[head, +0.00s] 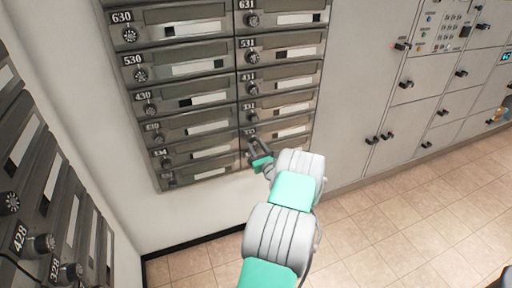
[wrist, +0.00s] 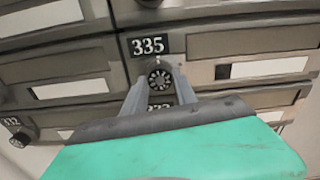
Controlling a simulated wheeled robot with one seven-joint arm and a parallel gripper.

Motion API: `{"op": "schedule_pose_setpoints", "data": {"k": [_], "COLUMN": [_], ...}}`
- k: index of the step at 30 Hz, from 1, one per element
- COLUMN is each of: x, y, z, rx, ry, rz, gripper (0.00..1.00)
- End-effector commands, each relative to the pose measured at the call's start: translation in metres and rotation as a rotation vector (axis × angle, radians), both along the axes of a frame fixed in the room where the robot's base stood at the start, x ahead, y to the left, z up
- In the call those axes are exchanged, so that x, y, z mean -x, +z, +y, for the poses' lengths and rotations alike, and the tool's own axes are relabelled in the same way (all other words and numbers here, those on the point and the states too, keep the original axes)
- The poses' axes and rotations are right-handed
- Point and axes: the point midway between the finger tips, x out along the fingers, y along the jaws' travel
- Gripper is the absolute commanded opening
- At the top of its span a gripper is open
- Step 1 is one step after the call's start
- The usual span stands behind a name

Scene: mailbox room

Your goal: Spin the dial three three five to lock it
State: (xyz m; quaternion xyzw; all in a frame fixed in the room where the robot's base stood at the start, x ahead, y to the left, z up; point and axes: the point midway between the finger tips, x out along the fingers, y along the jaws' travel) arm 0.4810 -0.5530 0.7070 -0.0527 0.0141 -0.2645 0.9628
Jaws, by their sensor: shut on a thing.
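The 335 dial (wrist: 160,77) is a small round black knob with white marks, below the white-on-black 335 plate (wrist: 148,46) in the wrist view. My gripper (wrist: 160,88) has one finger on each side of this dial and is shut on it. In the head view my gripper (head: 253,147) is at the lower right column of the mailbox panel, and it hides the dial there.
Dark grey mailboxes (head: 200,93) with dials and white name slots fill the wall panel. A second bank (head: 45,190) stands close at the left. Pale lockers (head: 420,85) with black handles line the right wall. The tiled floor (head: 400,215) is clear.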

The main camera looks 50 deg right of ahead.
Motion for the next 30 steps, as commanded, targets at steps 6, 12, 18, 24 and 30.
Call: {"op": "schedule_pose_setpoints", "data": {"k": [6,12,18,24,30], "x": [-0.001,0.000,0.000,0.004,0.036], "y": [-0.001,-0.001,0.000,-0.001,-0.001], "z": [0.001,0.001,0.000,0.001,0.019], "rx": [-0.001,-0.001,0.000,-0.001,-0.004], "ry": [0.002,0.002,0.000,-0.002,-0.003], "rz": [0.001,0.001,0.001,0.002,0.002], "gripper": [0.00,0.47,0.56,0.56,0.56]}}
